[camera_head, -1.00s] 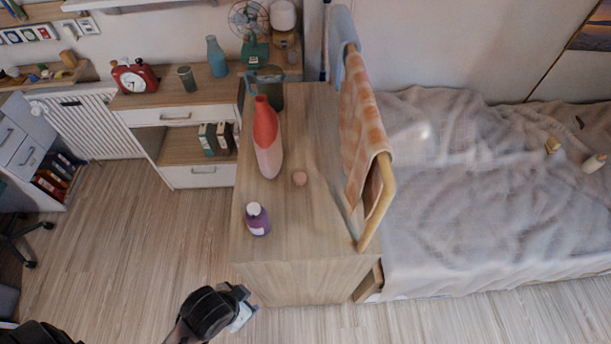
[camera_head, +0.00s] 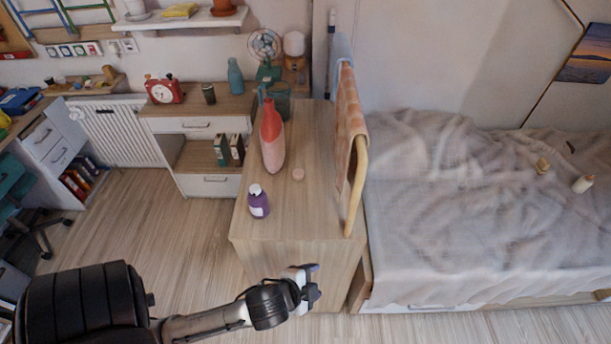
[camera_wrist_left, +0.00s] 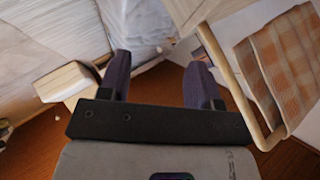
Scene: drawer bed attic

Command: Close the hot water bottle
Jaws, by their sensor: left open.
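The right gripper is not in view.
A purple bottle (camera_head: 259,204) with a white cap stands near the cabinet's front left. A wooden rail with an orange checked towel (camera_head: 349,125) runs along the cabinet's right side, also in the wrist view (camera_wrist_left: 285,62). A dark green container (camera_head: 277,101) stands behind. The bed (camera_head: 450,235) is right.

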